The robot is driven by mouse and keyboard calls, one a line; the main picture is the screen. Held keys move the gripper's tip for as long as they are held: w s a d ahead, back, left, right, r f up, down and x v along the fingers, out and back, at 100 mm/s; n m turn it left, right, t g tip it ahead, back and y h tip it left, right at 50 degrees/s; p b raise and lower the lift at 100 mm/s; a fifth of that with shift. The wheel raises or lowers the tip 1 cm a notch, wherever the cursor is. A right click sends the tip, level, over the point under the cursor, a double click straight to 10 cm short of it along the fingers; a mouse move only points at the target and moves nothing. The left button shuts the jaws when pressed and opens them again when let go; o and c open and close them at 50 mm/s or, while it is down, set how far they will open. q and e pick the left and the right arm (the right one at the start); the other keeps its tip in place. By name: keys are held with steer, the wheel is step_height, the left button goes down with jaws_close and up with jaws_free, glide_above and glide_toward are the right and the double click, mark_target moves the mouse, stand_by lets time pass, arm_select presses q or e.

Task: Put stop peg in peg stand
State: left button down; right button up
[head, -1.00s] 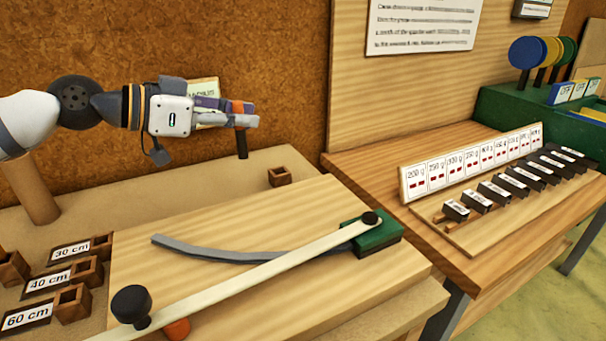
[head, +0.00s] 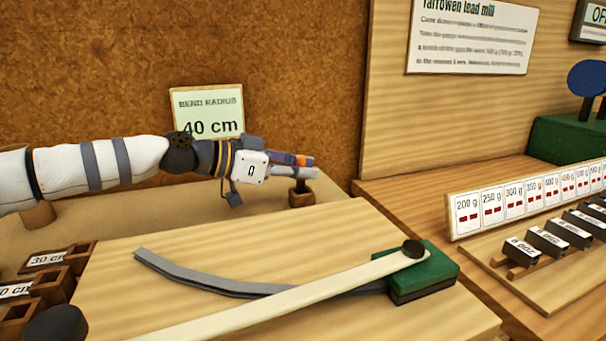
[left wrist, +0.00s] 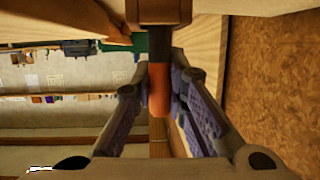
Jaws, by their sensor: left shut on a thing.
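The stop peg has an orange top (head: 301,160) and a dark lower part (head: 300,183). My left gripper (head: 308,168) is shut on it and holds it upright. The peg stand (head: 302,198), a small brown wooden block, is directly below, behind the bending board. The peg's lower end meets the top of the stand; how deep it sits cannot be told. In the left wrist view the orange part of the peg (left wrist: 158,92) is between the fingers, and its dark end points to the brown stand (left wrist: 165,10). My right gripper is not in view.
The wooden board (head: 230,250) in front carries a grey strip (head: 205,278), a pale lever (head: 300,294) and a green block (head: 425,272). A "40 cm" bend radius card (head: 208,112) stands behind my arm. Labelled wooden holders (head: 50,275) are at left, dark weights (head: 548,240) at right.

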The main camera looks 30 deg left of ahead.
arm_select(q)
steer(key=shift+f, duration=0.15)
steer(key=c, duration=1.6)
jaws_free()
steer(key=shift+r, duration=0.2)
steer(key=p+v, duration=0.2)
steer(key=v, duration=1)
steer(key=shift+p, duration=0.35)
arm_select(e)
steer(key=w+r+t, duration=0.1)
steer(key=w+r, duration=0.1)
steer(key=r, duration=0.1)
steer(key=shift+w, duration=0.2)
arm_select(q)
steer(key=shift+r, duration=0.1)
